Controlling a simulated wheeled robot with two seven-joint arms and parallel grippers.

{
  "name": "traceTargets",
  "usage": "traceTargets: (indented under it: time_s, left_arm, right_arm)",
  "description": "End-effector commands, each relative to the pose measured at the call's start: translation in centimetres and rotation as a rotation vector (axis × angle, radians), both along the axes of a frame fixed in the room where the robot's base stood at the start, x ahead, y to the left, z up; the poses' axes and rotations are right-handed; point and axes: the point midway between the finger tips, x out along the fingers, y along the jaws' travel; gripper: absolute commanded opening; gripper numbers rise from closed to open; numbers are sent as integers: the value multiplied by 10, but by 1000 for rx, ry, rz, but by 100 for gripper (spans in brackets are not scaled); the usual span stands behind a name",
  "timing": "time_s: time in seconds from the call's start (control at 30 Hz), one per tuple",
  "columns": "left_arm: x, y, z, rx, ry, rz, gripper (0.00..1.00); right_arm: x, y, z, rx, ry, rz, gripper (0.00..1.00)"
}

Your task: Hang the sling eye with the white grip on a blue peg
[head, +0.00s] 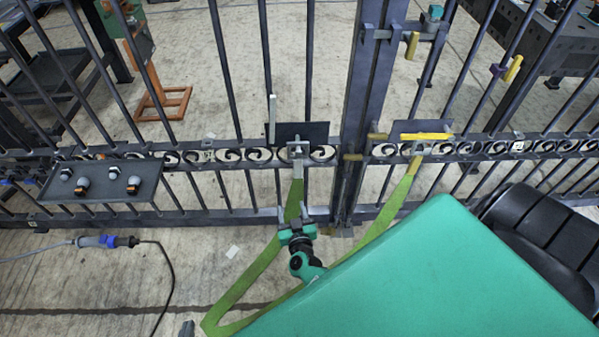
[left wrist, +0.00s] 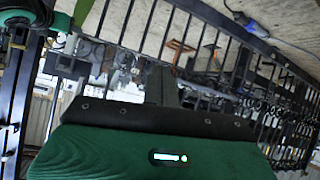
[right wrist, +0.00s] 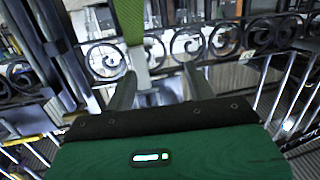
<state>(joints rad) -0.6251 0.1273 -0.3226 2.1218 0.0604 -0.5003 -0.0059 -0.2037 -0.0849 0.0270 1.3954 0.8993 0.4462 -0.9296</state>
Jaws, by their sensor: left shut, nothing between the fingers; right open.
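A green sling (head: 240,290) runs from one eye down in a loop and up to another. The left eye, with a pale whitish grip (head: 298,148), is at a dark plate on the gate; the peg's colour behind it is hidden. The right eye (head: 417,149) is at the second plate. My right gripper (head: 295,213) is open just below the left eye, over the strap. In the right wrist view the strap (right wrist: 129,20) and its pale end (right wrist: 140,66) lie beyond the fingers, nearer the left one. My left gripper (head: 187,329) is shut and empty, only its tip showing.
The barred gate (head: 230,70) has a thick middle post (head: 372,70). A pale upright bar (head: 272,118) stands by the left plate, a yellow bar (head: 426,136) on the right one. A shelf (head: 100,182) with fittings is at left. A blue cable connector (head: 105,241) lies below it.

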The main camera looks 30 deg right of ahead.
Motion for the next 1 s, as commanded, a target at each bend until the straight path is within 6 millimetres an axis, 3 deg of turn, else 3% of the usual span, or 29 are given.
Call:
traceTargets:
  time_s: [0.13, 0.3, 0.73, 1.0]
  left_arm:
    - [0, -5, 38, -51, -81, -3, 0]
    - [-2, -5, 65, -76, -121, -4, 0]
    - [-3, -20, 72, -155, -234, -5, 0]
    - [10, -17, 91, -181, -345, 13, 0]
  right_arm:
    - [8, -22, 15, -12, -83, -107, 55]
    - [10, -34, 28, -15, -117, -165, 55]
    - [31, -48, 30, -17, -121, -171, 55]
    - [41, -55, 30, -16, -120, -170, 55]
